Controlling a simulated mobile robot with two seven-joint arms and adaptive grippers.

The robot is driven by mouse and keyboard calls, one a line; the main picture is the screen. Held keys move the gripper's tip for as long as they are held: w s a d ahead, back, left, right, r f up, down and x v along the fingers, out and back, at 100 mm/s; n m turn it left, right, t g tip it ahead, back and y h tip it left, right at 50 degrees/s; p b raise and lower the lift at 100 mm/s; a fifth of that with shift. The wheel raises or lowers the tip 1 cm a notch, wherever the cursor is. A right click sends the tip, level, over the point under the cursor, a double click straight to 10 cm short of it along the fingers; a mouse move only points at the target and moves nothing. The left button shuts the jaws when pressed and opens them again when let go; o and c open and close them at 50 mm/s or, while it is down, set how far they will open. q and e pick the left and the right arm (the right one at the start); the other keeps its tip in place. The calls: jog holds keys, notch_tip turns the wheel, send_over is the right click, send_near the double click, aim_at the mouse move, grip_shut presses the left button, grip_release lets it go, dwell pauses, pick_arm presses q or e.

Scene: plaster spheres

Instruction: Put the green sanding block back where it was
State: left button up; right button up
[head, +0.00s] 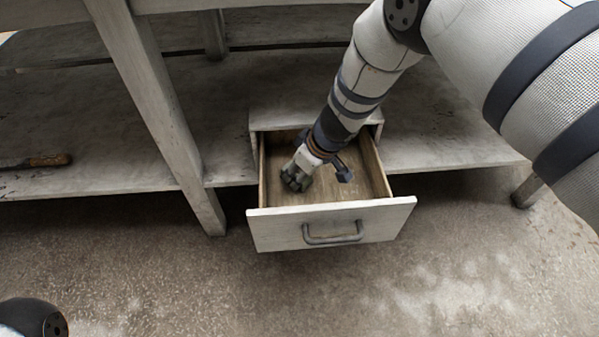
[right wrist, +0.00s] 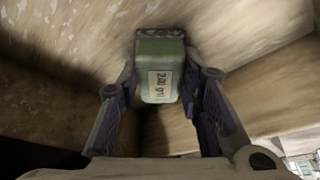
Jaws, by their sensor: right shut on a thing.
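The green sanding block (right wrist: 160,70) shows in the right wrist view as a small green block with a pale "200 grit" label. My right gripper (right wrist: 160,95) is shut on it, with one dark finger on each side. In the head view my right gripper (head: 297,178) points down inside the open drawer (head: 330,221), left of its middle. The block cannot be made out clearly there, and whether it touches the drawer floor I cannot tell. My left gripper is not in view.
The drawer has a grey handle (head: 333,233) and hangs under a worn grey bench, pulled out over the speckled floor (head: 150,270). A wooden-handled tool (head: 38,161) lies on the shelf (head: 90,130) at left. A slanted bench leg (head: 155,100) stands left of the drawer.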

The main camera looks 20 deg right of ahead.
jog(key=o, duration=1.3)
jog(key=shift+c, duration=0.2)
pick_arm(q)
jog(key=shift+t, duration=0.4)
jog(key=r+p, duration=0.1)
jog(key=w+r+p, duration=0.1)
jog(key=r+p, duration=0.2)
jog(key=p, duration=0.1)
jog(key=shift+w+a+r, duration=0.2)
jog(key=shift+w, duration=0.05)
pick_arm(e)
jog(key=v, duration=1.2)
jog(key=shift+r, duration=0.1)
